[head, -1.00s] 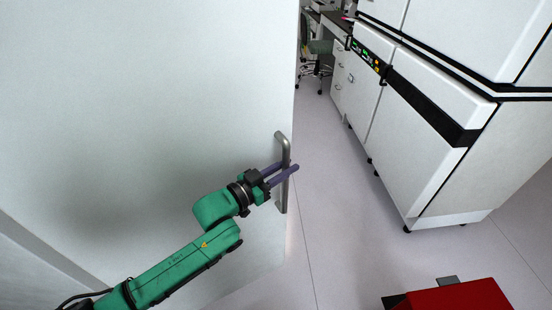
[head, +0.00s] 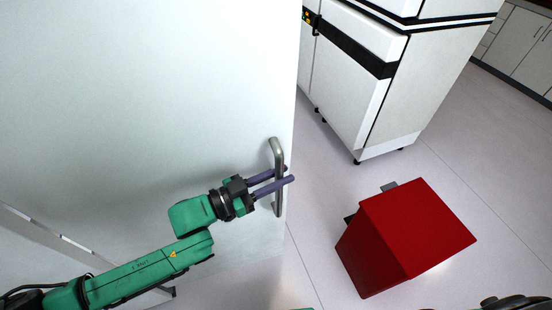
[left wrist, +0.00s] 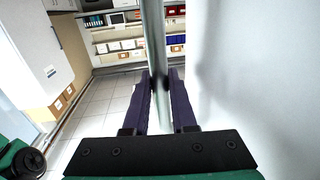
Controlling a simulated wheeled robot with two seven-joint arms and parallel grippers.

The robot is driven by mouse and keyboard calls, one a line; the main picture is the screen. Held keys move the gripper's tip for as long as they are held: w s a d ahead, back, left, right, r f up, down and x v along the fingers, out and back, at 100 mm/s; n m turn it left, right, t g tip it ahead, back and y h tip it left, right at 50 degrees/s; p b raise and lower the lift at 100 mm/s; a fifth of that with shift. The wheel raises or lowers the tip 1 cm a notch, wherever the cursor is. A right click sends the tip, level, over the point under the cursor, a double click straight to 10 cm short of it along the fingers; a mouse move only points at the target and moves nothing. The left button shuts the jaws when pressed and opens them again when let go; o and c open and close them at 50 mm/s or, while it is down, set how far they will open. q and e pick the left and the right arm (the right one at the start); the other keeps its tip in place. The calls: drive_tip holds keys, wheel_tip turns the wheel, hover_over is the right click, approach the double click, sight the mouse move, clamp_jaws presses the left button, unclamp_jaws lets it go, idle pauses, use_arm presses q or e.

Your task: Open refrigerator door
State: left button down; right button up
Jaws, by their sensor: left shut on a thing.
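The white refrigerator door (head: 150,90) fills the left of the head view. A grey vertical bar handle (head: 276,150) stands near its right edge. My left gripper (head: 284,176) has its purple fingers around the handle, one on each side. In the left wrist view the handle (left wrist: 153,40) runs down between the two fingers (left wrist: 160,90), and the gripper is shut on it. The door's face (left wrist: 260,70) is at the right of that view. A gap shows at the door's lower left in the head view. My right gripper is not in view.
A red box (head: 415,235) stands on the floor at the lower right. A white cabinet machine with black bands (head: 390,100) is beyond the door edge. Light floor (head: 320,180) lies clear between them. Shelves with boxes (left wrist: 120,45) show far off in the left wrist view.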

use_arm(q)
drive_tip(key=shift+m+g+h, duration=0.3)
drive_tip(key=shift+m+g, duration=0.2)
drive_tip(key=shift+g, duration=0.3)
drive_tip(key=shift+s+d, duration=0.2)
drive_tip(key=shift+s, duration=1.8)
drive_tip(key=c, duration=0.7)
unclamp_jaws()
drive_tip(key=b+v, duration=0.2)
drive_tip(key=v, duration=1.2)
drive_tip(key=shift+s+a, duration=0.1)
drive_tip(key=shift+a, duration=0.15)
